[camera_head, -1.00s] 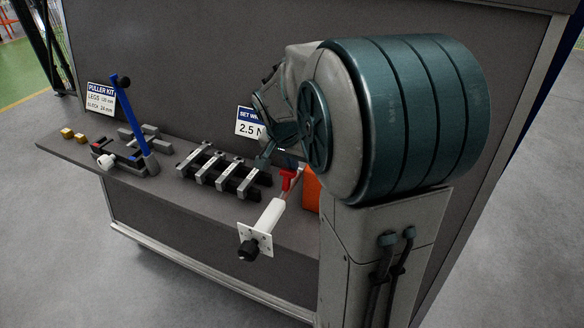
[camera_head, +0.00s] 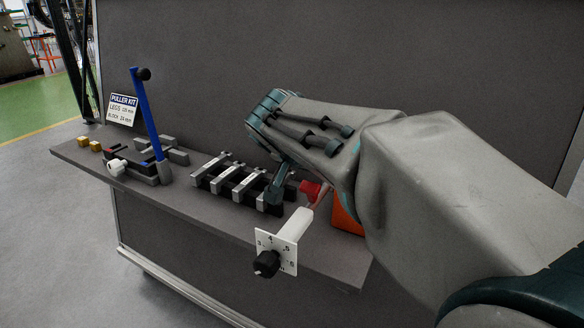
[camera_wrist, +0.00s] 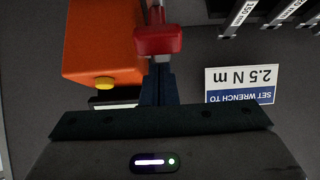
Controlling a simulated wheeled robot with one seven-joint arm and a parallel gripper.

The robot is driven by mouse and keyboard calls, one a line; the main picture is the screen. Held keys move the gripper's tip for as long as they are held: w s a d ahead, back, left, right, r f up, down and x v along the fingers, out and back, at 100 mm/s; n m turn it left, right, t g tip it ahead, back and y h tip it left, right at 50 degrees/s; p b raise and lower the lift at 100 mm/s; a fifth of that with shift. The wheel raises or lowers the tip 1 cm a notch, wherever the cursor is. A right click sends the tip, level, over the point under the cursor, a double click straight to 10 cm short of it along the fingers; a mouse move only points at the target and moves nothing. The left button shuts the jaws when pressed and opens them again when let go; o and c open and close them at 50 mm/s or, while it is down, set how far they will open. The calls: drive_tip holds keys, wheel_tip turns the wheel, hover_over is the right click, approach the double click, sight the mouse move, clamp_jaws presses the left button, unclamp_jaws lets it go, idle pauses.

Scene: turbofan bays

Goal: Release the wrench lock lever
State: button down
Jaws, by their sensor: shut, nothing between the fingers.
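The wrench's red lock lever (camera_head: 311,190) stands at the inner end of its white handle (camera_head: 297,222). A white dial plate (camera_head: 272,251) with numbers and a black knob (camera_head: 266,263) are at the handle's near end. My gripper (camera_head: 274,198) is shut and empty, pointing down just left of the red lever in the head view. In the wrist view the red lever (camera_wrist: 158,40) is right ahead of my closed fingertips (camera_wrist: 158,72). I cannot tell whether they touch. The rest of the wrench is mostly hidden.
An orange box (camera_wrist: 101,42) with a yellow button (camera_wrist: 104,83) is close beside the lever. A rack of metal bars (camera_head: 235,180) stands to the left, with a blue-levered device (camera_head: 150,118) farther left. A "2.5 N m" sign (camera_wrist: 240,84) shows in the wrist view.

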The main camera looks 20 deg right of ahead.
drive_tip(key=shift+r, duration=0.2)
drive_tip(key=shift+r+p, duration=0.35)
drive_tip(key=shift+r, duration=0.3)
drive_tip(key=shift+d, duration=0.1)
drive_tip(key=shift+w+d+r, duration=0.15)
drive_tip(key=shift+d, duration=0.05)
drive_tip(key=v, duration=0.8)
drive_tip(key=shift+a+p, duration=0.15)
drive_tip(key=shift+p, duration=0.3)
